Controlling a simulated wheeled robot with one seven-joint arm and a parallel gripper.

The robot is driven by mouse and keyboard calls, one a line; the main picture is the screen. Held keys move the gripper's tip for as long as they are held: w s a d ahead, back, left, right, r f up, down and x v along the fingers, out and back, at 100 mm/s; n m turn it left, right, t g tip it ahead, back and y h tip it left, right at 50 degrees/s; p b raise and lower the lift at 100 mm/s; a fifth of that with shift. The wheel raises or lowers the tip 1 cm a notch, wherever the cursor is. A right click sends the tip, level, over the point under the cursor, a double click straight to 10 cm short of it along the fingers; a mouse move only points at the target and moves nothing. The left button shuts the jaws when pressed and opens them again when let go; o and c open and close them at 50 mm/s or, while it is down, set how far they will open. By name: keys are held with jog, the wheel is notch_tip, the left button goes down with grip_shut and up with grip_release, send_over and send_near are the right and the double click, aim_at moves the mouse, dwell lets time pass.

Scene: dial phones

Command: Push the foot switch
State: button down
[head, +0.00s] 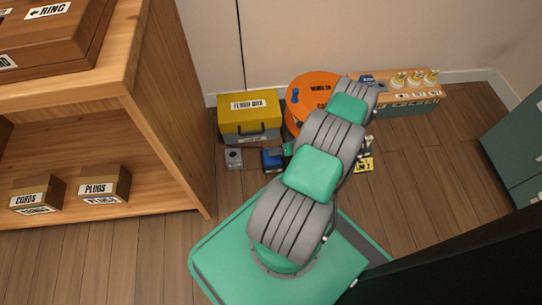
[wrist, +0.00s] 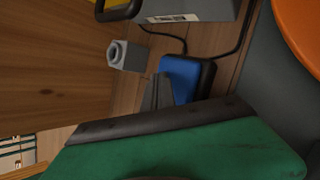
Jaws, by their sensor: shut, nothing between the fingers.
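The foot switch (head: 271,159) is a small dark box with a blue pedal top, on the wooden floor in front of the yellow box. In the wrist view the blue pedal (wrist: 185,77) shows just beyond my fingers, with a dark cable running from it. My gripper (wrist: 158,92) is shut and empty, its grey fingertips at the pedal's left edge in the picture. I cannot tell whether they touch it. In the head view my arm reaches over the floor, and my gripper (head: 288,149) is mostly hidden beside the switch.
A small grey box with a round opening (head: 234,158) stands left of the switch. Behind are the yellow box (head: 248,110), an orange reel (head: 302,84) and a crate with several knobs (head: 410,107). A wooden shelf (head: 175,120) stands left. Open floor (head: 450,150) lies right.

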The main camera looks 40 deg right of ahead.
aim_at(275, 157)
jog(key=shift+r+p, duration=2.2)
jog(key=shift+r, duration=0.8)
